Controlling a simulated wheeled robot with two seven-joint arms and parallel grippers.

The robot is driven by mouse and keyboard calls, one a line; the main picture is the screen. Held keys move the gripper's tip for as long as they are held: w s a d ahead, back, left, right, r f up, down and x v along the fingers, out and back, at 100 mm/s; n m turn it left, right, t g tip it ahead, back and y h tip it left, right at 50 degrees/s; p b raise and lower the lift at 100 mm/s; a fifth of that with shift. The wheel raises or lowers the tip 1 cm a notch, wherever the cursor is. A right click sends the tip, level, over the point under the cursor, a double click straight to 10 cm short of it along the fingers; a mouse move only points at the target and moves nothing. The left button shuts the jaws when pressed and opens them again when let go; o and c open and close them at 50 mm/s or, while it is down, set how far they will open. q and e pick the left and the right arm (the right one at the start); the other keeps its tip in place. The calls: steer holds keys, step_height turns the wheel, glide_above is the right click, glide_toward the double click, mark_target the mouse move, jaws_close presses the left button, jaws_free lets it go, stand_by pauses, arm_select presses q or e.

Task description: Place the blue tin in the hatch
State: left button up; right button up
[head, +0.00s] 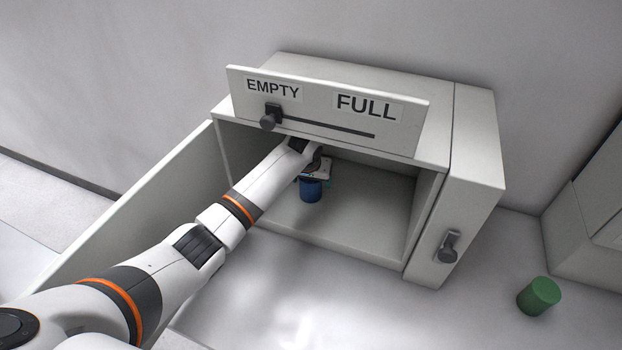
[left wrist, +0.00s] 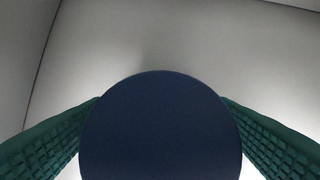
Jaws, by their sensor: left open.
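The blue tin (head: 311,190) is inside the open hatch (head: 370,215), left of its middle, and looks upright on or just over the floor. My left arm reaches into the hatch, and my left gripper (head: 316,173) is at the tin's top. In the left wrist view the round top of the blue tin (left wrist: 160,130) lies between the two green finger pads. The gripper is open, with one finger on each side of the tin. The tin's base contact is too small to judge. My right gripper is not in view.
The hatch door (head: 140,205) stands open on the left. A panel marked EMPTY and FULL (head: 330,105) has a slider knob (head: 268,121) at the EMPTY end. A handle (head: 449,246) sits on the right side block. A green tin (head: 539,297) stands outside at right.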

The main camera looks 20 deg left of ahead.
arm_select(q)
steer(key=shift+r, duration=0.1)
steer(key=shift+s+r+b, duration=0.15)
steer(key=shift+r+b, duration=0.25)
steer(key=s, duration=0.4)
steer(key=s+b, duration=0.1)
steer(key=s, duration=0.3)
steer(key=s+d, duration=0.1)
steer(key=s, duration=0.3)
steer(key=shift+d+r, duration=0.1)
steer(key=shift+r, duration=0.05)
steer(key=shift+s, duration=0.1)
